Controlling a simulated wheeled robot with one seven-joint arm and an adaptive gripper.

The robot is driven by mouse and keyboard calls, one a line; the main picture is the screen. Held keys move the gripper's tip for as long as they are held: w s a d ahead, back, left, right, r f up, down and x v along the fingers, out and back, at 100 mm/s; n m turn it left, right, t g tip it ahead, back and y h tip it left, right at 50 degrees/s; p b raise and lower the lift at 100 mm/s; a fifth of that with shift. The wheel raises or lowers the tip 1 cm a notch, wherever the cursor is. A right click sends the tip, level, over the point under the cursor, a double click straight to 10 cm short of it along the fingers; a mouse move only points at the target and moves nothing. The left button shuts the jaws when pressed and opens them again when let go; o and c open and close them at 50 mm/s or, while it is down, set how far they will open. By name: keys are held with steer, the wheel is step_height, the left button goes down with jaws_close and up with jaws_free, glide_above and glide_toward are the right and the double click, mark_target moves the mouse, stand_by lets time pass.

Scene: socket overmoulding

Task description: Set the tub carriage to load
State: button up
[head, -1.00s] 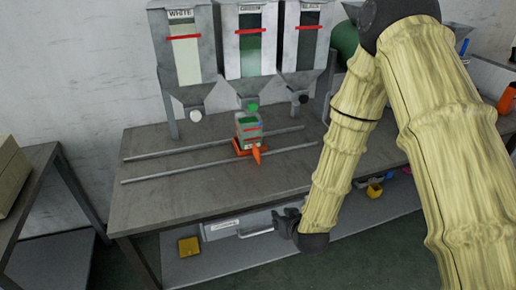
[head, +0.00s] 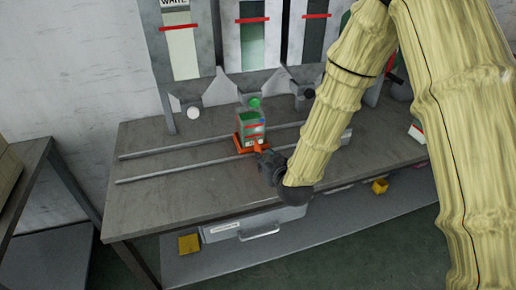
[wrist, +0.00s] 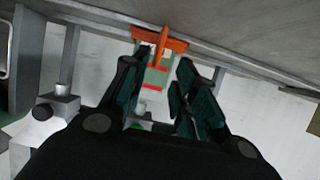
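The tub carriage (head: 239,147) is an orange base on two metal rails, below the middle hopper's green knob. A greenish tub (head: 252,127) with red bands stands on it. An orange handle (head: 258,149) sticks out from the carriage toward the front. My gripper (head: 265,160) is at the handle's front end; the head view does not show contact clearly. In the wrist view my gripper (wrist: 158,90) is open, its dark green fingers apart. The orange handle (wrist: 163,42) and the tub (wrist: 157,76) show between and beyond the fingertips, with no grip on them visible.
Hoppers with a white knob (head: 194,113), a green knob (head: 254,103) and a black knob stand behind the rails (head: 160,171). The rails are clear left of the carriage. A drawer (head: 243,228) and a yellow block (head: 189,244) are below the bench.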

steer(key=p, duration=0.2)
glide_toward(254, 142)
steer(key=w+f, duration=0.2)
steer(key=w+a+f, duration=0.1)
steer(key=w+f, duration=0.1)
steer(key=shift+w+f, duration=0.2)
steer(key=shift+w, duration=0.05)
jaws_close()
